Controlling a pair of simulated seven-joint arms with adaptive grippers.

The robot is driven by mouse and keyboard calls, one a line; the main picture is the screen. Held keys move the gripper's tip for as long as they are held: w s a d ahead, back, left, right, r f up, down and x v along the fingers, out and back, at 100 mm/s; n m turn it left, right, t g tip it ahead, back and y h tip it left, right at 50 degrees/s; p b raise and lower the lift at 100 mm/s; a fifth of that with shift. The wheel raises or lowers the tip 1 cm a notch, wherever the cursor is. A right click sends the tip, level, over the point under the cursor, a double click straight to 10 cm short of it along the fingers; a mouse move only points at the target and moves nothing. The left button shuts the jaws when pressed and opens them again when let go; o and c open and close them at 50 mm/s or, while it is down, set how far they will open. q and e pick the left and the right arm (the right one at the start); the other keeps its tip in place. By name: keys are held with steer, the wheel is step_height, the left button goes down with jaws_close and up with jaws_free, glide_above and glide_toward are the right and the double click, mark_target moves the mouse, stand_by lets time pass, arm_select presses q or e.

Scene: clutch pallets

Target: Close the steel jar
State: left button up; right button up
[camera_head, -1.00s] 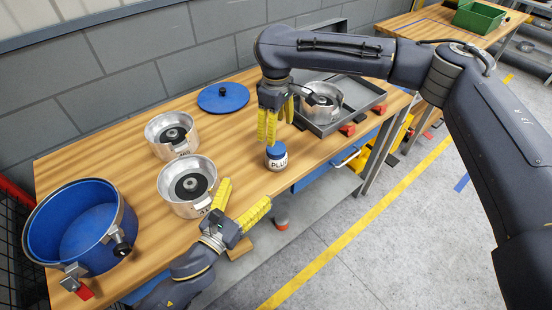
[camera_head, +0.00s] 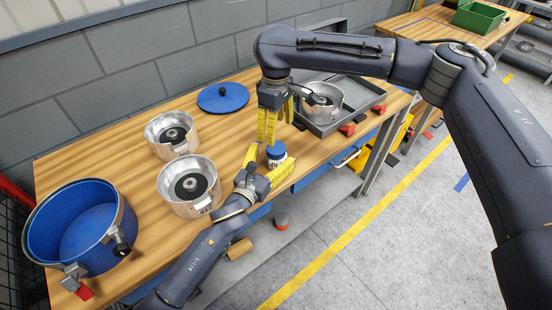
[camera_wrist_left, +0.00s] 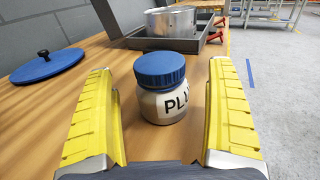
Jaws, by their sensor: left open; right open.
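The steel jar (camera_head: 276,160) stands upright near the front edge of the wooden bench, with a blue lid on its top. In the left wrist view the jar (camera_wrist_left: 165,105) shows a white label, and its blue lid (camera_wrist_left: 160,68) sits on the mouth; I cannot tell how tightly. My left gripper (camera_head: 265,167) is open, its yellow fingers on either side of the jar and apart from it in the left wrist view (camera_wrist_left: 162,125). My right gripper (camera_head: 270,122) is open, pointing down just above and behind the jar, holding nothing.
Two steel pots (camera_head: 189,186) (camera_head: 173,134) stand left of the jar. A large blue pot (camera_head: 80,228) with clamps is at the left end. A blue disc lid (camera_head: 223,97) lies behind. A grey tray (camera_head: 358,107) holds another steel pot (camera_head: 321,103) at right.

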arm_select(q)
steer(key=shift+x, duration=0.95)
